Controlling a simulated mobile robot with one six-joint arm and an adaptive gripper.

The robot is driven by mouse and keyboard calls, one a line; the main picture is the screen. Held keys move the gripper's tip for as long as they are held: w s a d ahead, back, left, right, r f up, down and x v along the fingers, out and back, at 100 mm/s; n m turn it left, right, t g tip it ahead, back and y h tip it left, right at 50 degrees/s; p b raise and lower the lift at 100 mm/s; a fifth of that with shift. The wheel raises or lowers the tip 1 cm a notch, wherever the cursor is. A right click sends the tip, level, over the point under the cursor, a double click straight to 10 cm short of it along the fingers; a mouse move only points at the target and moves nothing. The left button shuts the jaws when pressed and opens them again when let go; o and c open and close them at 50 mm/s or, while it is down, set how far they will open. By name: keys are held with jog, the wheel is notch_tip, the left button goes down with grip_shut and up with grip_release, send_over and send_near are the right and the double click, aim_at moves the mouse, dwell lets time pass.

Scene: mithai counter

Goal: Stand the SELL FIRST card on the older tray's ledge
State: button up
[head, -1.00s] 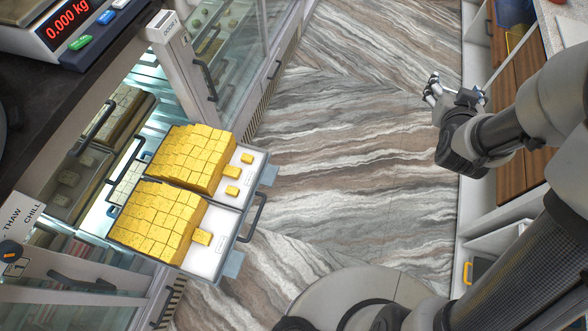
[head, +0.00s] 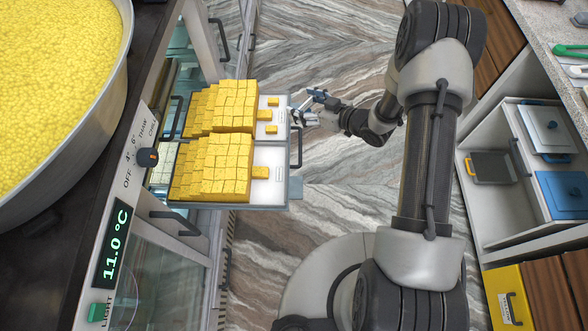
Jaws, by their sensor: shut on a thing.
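Two pulled-out trays of yellow sweets sit side by side: the upper tray (head: 280,113) and the lower tray (head: 278,160). Each has a white front strip with a small label too tiny to read, so I cannot tell which is older. The upper tray's ledge is mostly hidden by the gripper.
A dark handle (head: 298,148) stands out from the tray fronts. The glass case and control panel (head: 120,240) are at left, with a large pan (head: 60,100) above.

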jog(key=s+a+f+n+g+y+b, duration=0.1)
jog(key=s+a+f+n+g+y, duration=0.2)
jog(key=s+f+n+g, duration=0.8)
jog(key=shift+s+f+m+t+b, duration=0.65)
jog(key=shift+f+b, duration=0.45)
jog(key=shift+f, duration=1.05)
jog(key=shift+s+f+m+t+b, duration=0.4)
jog(key=shift+f+m+t+b, duration=0.5)
jog(key=shift+f, duration=1.25)
jog(key=shift+s+f+m+t+b, duration=0.35)
jog(key=shift+s+f+m+b, duration=0.25)
jog(key=shift+f+b, duration=1.15)
jog(key=shift+f+p, duration=0.4)
jog(key=shift+p, duration=0.05)
jog(key=o, duration=1.1)
jog(key=shift+o, duration=0.2)
jog(key=v, duration=1.2)
jog(key=shift+d, duration=0.1)
